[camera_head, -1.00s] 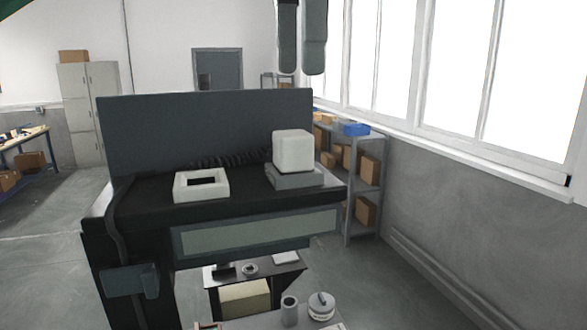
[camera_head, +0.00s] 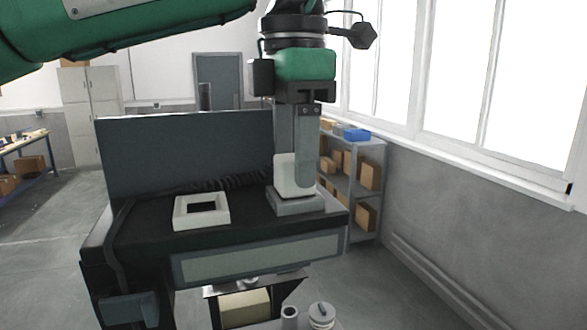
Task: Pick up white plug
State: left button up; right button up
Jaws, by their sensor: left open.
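The white plug (camera_head: 284,175) is a rounded white block. It stands upright on a grey base (camera_head: 296,204) at the right end of the black bench top. My left gripper (camera_head: 295,180) points straight down over the plug, with its fingers at the plug's height. One finger covers the plug's right part; the other finger is mostly hidden, so contact cannot be told. The gripper is open. A white square frame with a dark square opening (camera_head: 179,214) lies on the bench to the left. My right gripper is not in view.
A grey upright panel (camera_head: 180,155) stands along the back of the bench, with a dark coiled cable (camera_head: 235,183) in front of it. A shelf with boxes (camera_head: 366,178) stands behind to the right. Bench top between frame and base is clear.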

pick_arm(q)
jog(key=shift+s+d, duration=0.1)
jog(key=shift+c, duration=0.2)
jog(key=c, duration=1)
jog(key=shift+o, duration=0.2)
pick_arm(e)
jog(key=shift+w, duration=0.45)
pick_arm(q)
jog(key=shift+r, duration=0.1)
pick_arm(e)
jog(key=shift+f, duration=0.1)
pick_arm(q)
jog(key=shift+r+b, duration=0.4)
jog(key=shift+r, duration=0.1)
notch_tip(320, 180, up, 3)
jog(key=shift+r+b, duration=0.15)
jog(key=shift+b, duration=0.45)
notch_tip(320, 180, up, 4)
jog(key=shift+r+p, duration=0.2)
jog(key=shift+p, duration=0.2)
jog(key=shift+f+b, duration=0.35)
jog(key=shift+b, duration=0.1)
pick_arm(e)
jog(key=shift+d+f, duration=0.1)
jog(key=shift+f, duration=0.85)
